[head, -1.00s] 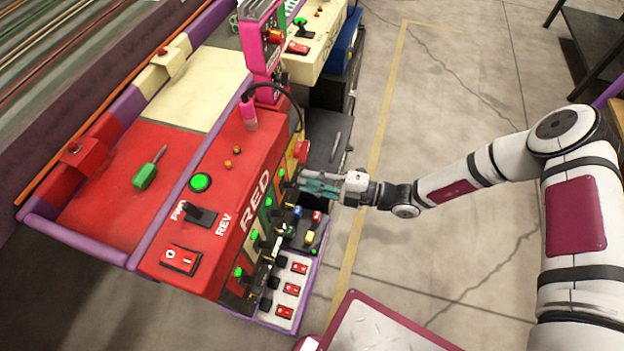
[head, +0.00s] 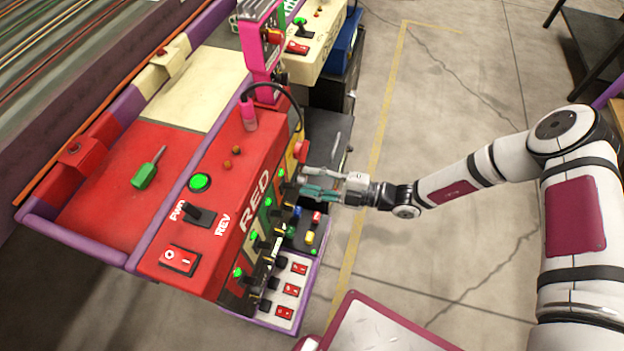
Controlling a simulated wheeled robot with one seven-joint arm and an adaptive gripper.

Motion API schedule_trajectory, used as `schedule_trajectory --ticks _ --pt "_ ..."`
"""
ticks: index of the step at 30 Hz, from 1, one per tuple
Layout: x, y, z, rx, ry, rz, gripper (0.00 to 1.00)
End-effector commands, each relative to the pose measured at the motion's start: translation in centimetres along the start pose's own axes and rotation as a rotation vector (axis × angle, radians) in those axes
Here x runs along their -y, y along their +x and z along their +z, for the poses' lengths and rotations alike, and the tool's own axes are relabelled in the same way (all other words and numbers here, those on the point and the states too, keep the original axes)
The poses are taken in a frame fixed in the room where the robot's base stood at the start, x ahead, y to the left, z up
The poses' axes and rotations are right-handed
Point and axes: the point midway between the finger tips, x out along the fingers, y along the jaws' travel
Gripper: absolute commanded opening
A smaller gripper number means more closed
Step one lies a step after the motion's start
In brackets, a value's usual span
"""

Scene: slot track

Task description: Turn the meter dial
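The red control station (head: 217,215) is marked RED and carries a green button, a FWD/REV lever and a rocker switch. Its right face has a row of green lights and black knobs (head: 267,260). I cannot tell which of these parts is the meter dial. My gripper (head: 306,182) is at the upper right end of that face, close to the knobs and below the red mushroom button (head: 301,148). Its teal fingers point left toward the panel. Whether they touch it, and how far apart they are, is too small to tell.
A white panel with red switches (head: 291,289) sits low beside the station. A green screwdriver (head: 145,174) lies on the red table. A pink meter box (head: 262,40) stands behind.

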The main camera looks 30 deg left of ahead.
Motion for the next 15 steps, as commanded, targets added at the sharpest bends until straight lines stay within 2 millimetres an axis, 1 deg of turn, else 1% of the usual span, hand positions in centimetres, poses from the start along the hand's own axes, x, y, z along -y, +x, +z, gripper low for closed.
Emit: schedule_trajectory --ticks 9,11,14,15 --pt "-0.1 -0.1 -0.1 -0.003 -0.001 0.003 0.40" --pt "-0.1 -0.5 -0.1 -0.002 -0.002 0.004 0.40" --pt "-0.1 -1.8 -0.1 -0.002 -0.002 0.003 0.40" --pt "-0.1 -2.5 0.0 0.000 -0.002 0.002 0.40"
